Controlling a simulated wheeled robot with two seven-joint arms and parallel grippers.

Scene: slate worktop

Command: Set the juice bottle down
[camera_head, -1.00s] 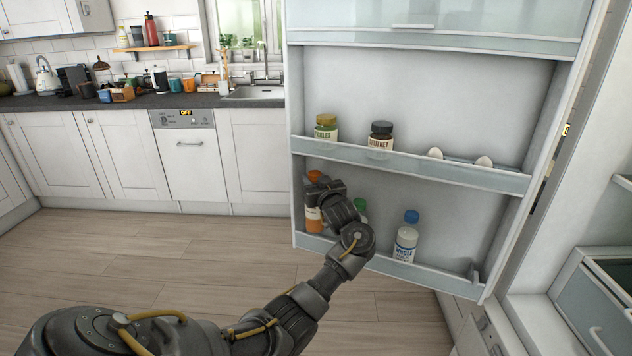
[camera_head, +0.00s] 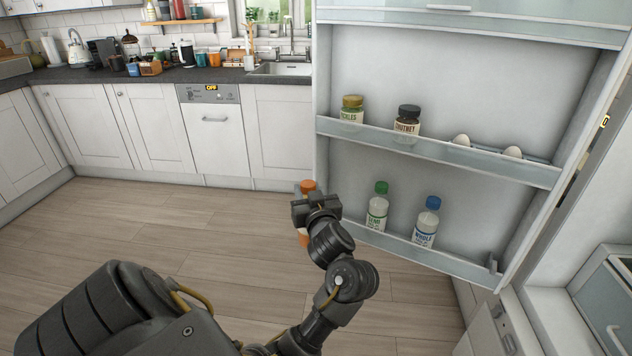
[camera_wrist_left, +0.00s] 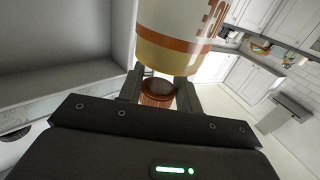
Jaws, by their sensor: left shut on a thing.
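The juice bottle has an orange cap (camera_head: 307,186) and an orange lower part (camera_head: 302,238); my gripper hides much of it in the head view. My left gripper (camera_head: 314,204) is shut on the bottle, just left of the open fridge door's lower shelf, with floor behind it. In the left wrist view the bottle (camera_wrist_left: 180,35), pale with an orange band, stands out beyond the fingers (camera_wrist_left: 158,92), with its cap end between them. The slate worktop (camera_head: 160,82) runs along the back wall. My right gripper is not in view.
The fridge door's lower shelf (camera_head: 400,250) holds a green-capped bottle (camera_head: 377,207) and a blue-capped bottle (camera_head: 425,222). Above are a pickles jar (camera_head: 351,110), a chutney jar (camera_head: 406,122) and eggs. Mugs and a kettle (camera_head: 77,47) crowd parts of the worktop. The floor is clear.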

